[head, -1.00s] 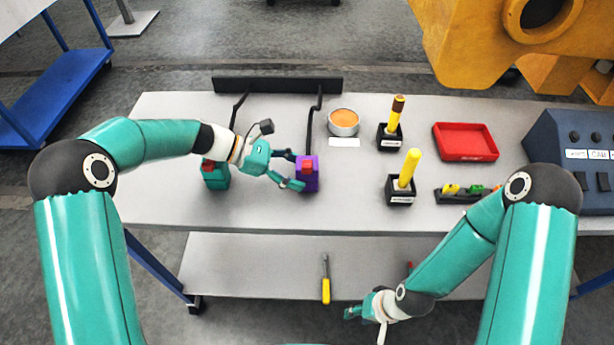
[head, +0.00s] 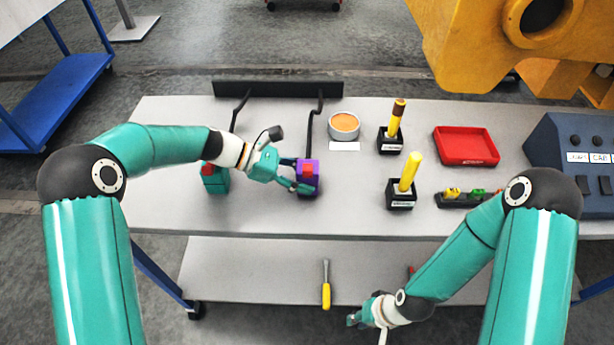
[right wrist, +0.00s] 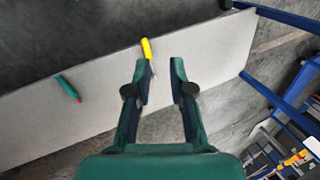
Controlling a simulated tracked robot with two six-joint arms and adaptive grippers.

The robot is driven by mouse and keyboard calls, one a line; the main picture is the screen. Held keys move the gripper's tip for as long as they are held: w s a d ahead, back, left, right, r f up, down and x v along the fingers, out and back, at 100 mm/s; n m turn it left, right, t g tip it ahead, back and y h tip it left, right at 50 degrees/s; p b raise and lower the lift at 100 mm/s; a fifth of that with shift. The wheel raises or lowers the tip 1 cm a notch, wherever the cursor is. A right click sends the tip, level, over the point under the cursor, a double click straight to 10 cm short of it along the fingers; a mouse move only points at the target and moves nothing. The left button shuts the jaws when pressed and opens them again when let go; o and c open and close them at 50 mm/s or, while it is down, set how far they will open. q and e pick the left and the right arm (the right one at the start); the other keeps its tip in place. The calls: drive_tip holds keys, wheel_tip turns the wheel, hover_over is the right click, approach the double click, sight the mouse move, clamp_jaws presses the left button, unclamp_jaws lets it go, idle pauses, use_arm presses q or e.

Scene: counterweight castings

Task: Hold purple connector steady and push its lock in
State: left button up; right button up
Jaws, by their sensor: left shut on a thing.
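The purple connector (head: 307,181) stands on the bench in the head view, with a red lock piece (head: 308,169) on its top and a black cable running up behind it. My left gripper (head: 304,178) is at the connector's left side and is shut on it, with a finger across its front. The far finger is partly hidden. My right gripper (head: 357,318) is low in front of the bench, far from the connector. In the right wrist view its fingers (right wrist: 160,78) are apart with nothing between them.
A teal connector (head: 215,180) with a red lock stands left. A black rail (head: 278,88) backs both cables. Right are an orange-filled tin (head: 344,125), two black tool holders (head: 390,140) (head: 400,195), and a red tray (head: 465,145). A yellow-handled screwdriver (head: 326,293) lies on the lower shelf.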

drive_tip(key=w+a+r+n, duration=0.1)
drive_tip(key=a+r+n, duration=0.1)
drive_tip(key=n, duration=0.1)
drive_tip(key=w+a+r+n, duration=0.1)
drive_tip(key=a+r+n, duration=0.1)
drive_tip(key=n, duration=0.2)
drive_tip(key=a+r+n, duration=0.1)
drive_tip(key=r+n, duration=0.2)
drive_tip(key=shift+w+a+g, duration=0.3)
drive_tip(key=shift+w+a, duration=0.1)
clamp_jaws()
drive_tip(key=w+a+r+n+t+h, duration=0.1)
drive_tip(key=a+r+n+t, duration=0.1)
drive_tip(key=r+n, duration=0.7)
drive_tip(key=w+a+r+n+t+h, duration=0.1)
drive_tip(key=w+a+r+n+t, duration=0.1)
drive_tip(key=r+n, duration=0.7)
drive_tip(key=w+a+r+n+t+h, duration=0.2)
drive_tip(key=r+n+t, duration=0.3)
drive_tip(key=r+n, duration=0.5)
wheel_tip(320, 180, up, 4)
drive_tip(key=shift+a+f, duration=0.1)
drive_tip(key=shift+a, duration=0.6)
approach(307, 177)
drive_tip(key=shift+x, duration=3.15)
